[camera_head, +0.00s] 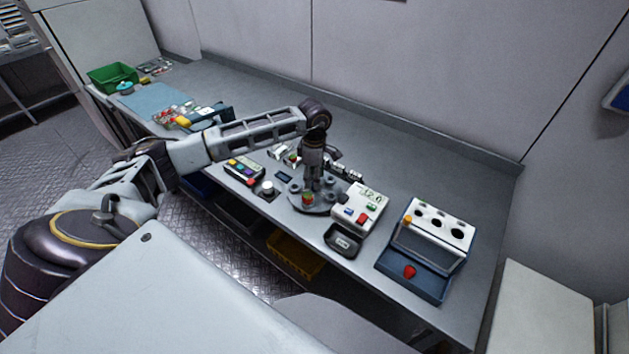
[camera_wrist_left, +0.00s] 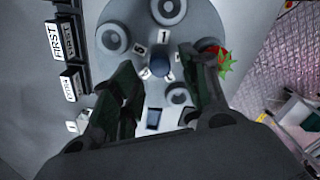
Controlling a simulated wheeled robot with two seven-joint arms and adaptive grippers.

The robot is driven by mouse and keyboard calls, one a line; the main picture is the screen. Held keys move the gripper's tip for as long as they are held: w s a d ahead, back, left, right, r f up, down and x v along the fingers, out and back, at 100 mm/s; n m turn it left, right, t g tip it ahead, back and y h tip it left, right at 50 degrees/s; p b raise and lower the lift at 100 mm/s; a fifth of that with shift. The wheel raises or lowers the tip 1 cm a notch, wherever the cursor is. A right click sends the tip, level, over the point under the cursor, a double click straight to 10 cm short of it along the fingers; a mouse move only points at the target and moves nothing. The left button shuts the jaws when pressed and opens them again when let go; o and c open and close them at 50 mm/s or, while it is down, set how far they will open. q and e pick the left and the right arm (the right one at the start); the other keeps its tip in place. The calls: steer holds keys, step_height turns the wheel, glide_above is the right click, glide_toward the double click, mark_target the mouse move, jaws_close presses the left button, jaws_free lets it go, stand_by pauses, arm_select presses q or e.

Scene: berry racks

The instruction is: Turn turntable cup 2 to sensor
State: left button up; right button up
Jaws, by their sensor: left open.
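The round grey turntable (camera_head: 325,209) stands on the bench and carries several ring-shaped cups. Its disc (camera_wrist_left: 190,22) fills the middle of the left wrist view, with the numerals 1 and 6 readable; I cannot tell which cup is cup 2. A red berry with green leaves (camera_wrist_left: 222,60) sits at the disc's right edge; it also shows in the head view (camera_head: 307,198). My left gripper (camera_head: 312,186) points down over the turntable, open, its fingers (camera_wrist_left: 165,78) on either side of the small central knob (camera_wrist_left: 160,62). Contact cannot be told. My right gripper is out of view.
A white box with a display (camera_head: 369,200) and a black tray (camera_head: 343,240) stand right of the turntable. A blue case with holes (camera_head: 437,222) is further right. A button panel (camera_head: 243,171) and a white knob (camera_head: 267,187) are to the left.

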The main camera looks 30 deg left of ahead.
arm_select(q)
steer(key=shift+f, duration=1.45)
jaws_close()
